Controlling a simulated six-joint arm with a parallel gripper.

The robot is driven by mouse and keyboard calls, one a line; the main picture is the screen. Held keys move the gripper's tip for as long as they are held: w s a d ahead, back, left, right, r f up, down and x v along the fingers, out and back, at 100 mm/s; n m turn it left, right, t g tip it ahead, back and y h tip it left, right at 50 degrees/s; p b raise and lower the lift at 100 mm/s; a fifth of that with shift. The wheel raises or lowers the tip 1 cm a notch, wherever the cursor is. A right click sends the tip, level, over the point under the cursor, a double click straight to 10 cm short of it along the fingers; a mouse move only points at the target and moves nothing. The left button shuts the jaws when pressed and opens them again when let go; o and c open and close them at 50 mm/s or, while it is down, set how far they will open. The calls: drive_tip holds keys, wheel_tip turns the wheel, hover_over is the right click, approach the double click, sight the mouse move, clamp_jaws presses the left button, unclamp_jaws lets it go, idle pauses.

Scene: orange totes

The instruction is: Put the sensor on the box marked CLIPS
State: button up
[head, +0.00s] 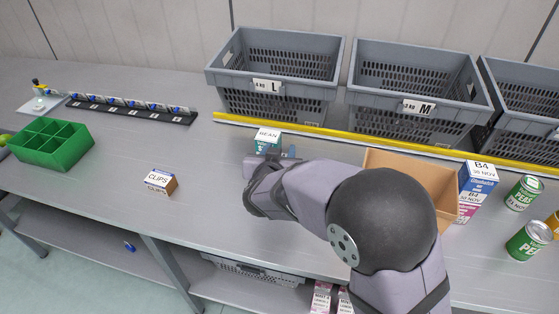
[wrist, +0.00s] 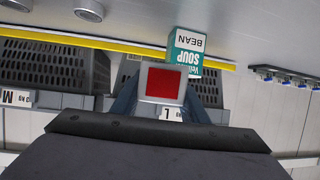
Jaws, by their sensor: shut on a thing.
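The box marked CLIPS (head: 161,181) is a small white and brown carton on the grey bench, left of my gripper in the head view. My gripper (wrist: 164,92) is shut on a small pale block with a red square face, which I take to be the sensor (wrist: 163,86). In the head view my wrist and arm hide the sensor. My gripper is just in front of the BEAN soup box (head: 267,140), which also shows beyond the sensor in the wrist view (wrist: 186,50). The CLIPS box is not in the wrist view.
A green divided tray (head: 52,146) and a black strip of blue-marked parts (head: 130,108) lie at the left. Grey crates (head: 275,75) stand behind a yellow strip (head: 350,135). An open cardboard box (head: 405,165), B4 cartons (head: 479,177) and green cans (head: 528,240) stand right. The bench around CLIPS is clear.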

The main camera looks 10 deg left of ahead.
drive_tip(key=shift+r, duration=0.75)
drive_tip(key=shift+a+r, duration=0.1)
